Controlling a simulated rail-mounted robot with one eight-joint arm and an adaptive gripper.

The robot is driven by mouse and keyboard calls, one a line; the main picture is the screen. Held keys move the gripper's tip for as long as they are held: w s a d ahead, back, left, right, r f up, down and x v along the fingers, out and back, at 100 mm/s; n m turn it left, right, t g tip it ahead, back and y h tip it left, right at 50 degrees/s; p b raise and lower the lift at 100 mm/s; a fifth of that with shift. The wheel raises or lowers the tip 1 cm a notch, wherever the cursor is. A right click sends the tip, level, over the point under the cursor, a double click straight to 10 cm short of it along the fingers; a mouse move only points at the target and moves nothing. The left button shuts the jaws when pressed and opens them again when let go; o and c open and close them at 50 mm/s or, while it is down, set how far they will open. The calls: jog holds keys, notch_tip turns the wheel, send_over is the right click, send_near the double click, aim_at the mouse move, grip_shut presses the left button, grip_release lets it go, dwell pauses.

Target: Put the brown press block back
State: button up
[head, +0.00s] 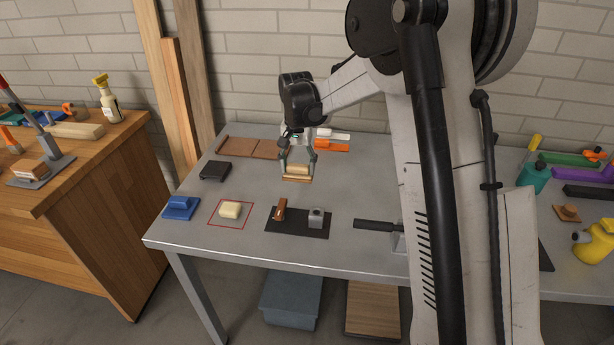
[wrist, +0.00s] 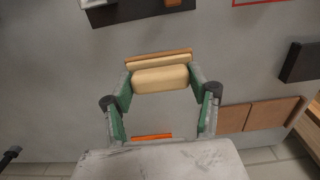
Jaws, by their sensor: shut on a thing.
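My gripper (head: 298,172) is shut on a tan-brown block, which looks like the brown press block (head: 296,178), and holds it above the grey table. In the wrist view the brown press block (wrist: 158,61) shows a rounded pale-tan grip between the green fingers (wrist: 160,85) and a browner flat base beyond it. A cream block (head: 230,210) sits inside a red outlined square (head: 246,222) on the table, in front and to the left of my gripper. A blue block (head: 181,208) lies left of the square. A black block (head: 215,171) lies behind it.
A dark plate (head: 300,232) bearing a small brown piece (head: 279,209) and a grey metal block (head: 316,217) lies in front of my gripper. Flat brown panels (head: 249,148) and orange and white pieces (head: 331,145) lie at the back. A black bar (head: 374,225) lies right.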

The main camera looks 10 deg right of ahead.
jog(key=w+d+f, duration=0.1)
jog(key=w, duration=0.1)
jog(key=w+d+f, duration=0.1)
jog(key=d+f, duration=0.1)
jog(key=shift+w+d+f, duration=0.1)
jog(key=shift+w+d, duration=0.2)
jog(key=shift+w, duration=0.1)
jog(key=shift+f, duration=1.95)
jog(key=shift+f, duration=0.1)
jog(key=shift+f, duration=0.15)
jog(key=o, duration=1)
jog(key=shift+r, duration=0.2)
